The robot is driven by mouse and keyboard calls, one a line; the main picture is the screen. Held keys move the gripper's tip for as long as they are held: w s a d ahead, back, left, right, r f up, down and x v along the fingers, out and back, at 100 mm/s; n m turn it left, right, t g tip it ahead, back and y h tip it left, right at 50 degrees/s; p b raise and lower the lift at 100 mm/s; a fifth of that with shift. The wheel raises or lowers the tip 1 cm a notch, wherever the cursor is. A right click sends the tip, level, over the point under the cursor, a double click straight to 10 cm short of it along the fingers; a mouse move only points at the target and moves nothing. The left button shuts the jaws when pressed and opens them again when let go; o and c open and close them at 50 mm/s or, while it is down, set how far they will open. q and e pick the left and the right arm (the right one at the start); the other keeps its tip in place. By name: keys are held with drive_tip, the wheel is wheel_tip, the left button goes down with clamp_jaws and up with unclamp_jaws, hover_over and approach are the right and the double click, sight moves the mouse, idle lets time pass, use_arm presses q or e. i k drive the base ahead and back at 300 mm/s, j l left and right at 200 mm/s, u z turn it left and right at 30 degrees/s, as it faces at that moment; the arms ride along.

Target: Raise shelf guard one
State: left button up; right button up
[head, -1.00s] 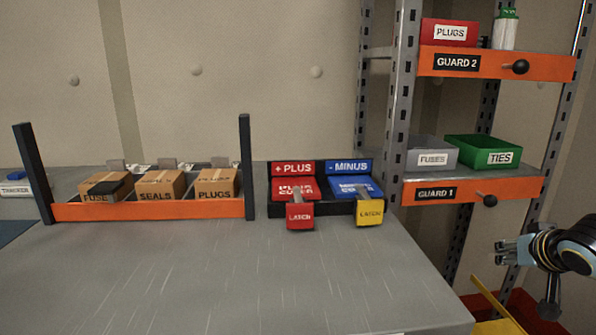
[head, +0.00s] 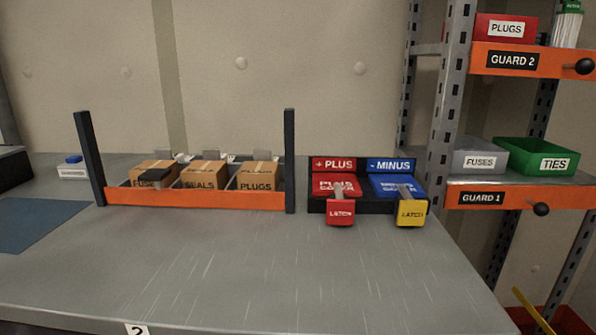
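Shelf guard one is the orange bar labelled GUARD 1 (head: 510,197) across the front of the lower shelf, at the right of the head view. A black round knob (head: 541,209) sticks out near its right end. The bar sits low along the shelf edge, in front of a grey FUSES bin (head: 479,160) and a green TIES bin (head: 543,157). Neither of my grippers shows in the head view now.
Above is the orange GUARD 2 bar (head: 533,61) with a red PLUGS box (head: 505,28). Left of the rack, a grey bench (head: 270,265) carries an orange-fronted rack (head: 190,197) of boxes and red and blue latched covers. The bench front is clear.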

sight(541, 199)
drive_tip(key=z, duration=1.35)
